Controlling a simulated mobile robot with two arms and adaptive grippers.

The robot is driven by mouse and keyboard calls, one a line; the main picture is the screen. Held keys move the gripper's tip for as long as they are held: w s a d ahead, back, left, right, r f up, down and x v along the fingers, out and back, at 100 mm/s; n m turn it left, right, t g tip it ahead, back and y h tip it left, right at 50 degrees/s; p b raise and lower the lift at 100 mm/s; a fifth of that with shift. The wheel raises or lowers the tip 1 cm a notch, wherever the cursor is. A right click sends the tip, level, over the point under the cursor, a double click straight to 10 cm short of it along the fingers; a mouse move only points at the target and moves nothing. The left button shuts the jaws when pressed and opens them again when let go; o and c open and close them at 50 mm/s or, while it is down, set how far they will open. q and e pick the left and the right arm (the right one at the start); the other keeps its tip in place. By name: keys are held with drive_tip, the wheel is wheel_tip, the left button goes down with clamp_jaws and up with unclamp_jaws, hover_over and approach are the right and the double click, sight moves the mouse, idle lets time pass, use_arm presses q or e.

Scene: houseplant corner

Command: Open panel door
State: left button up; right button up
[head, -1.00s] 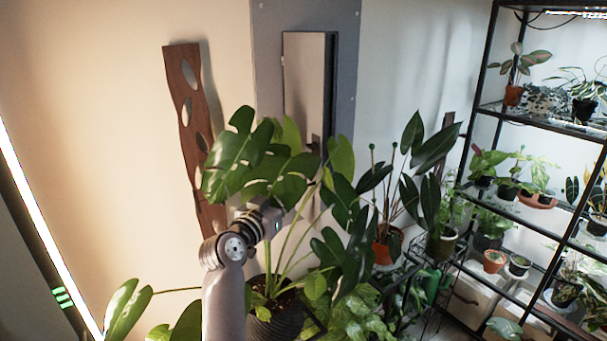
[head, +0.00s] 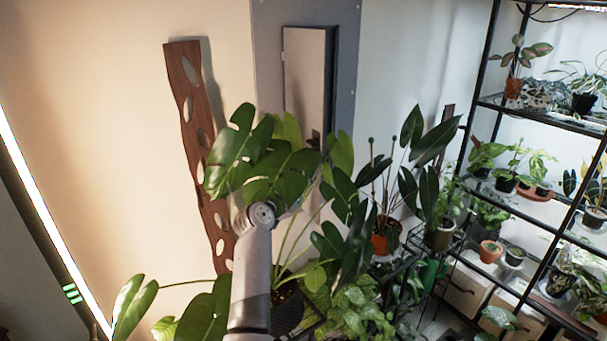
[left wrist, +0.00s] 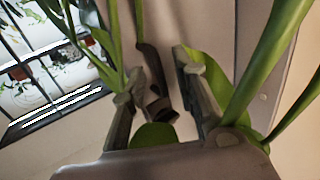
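The panel door (head: 306,80) is a tall, narrow pale panel in a grey surround (head: 268,50) on the wall. It looks shut or nearly so; I cannot tell which. A dark handle (head: 314,139) shows low on it, partly behind leaves. My left arm reaches up among the leaves, which hide its gripper in the head view. In the left wrist view my left gripper (left wrist: 158,66) has its fingers apart. A dark, curved handle-like piece (left wrist: 154,80) shows between and beyond them; contact is not clear. My right gripper is not in view.
A large monstera (head: 240,150) crowds my left arm, and its stems (left wrist: 275,60) cross close to the left fingers. More potted plants (head: 385,235) stand right of the door. A black shelf rack (head: 482,95) is at the right. A wooden wall piece (head: 183,95) hangs left.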

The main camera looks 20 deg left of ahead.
use_arm(q)
drive_tip(key=shift+c, duration=0.4)
clamp_jaws()
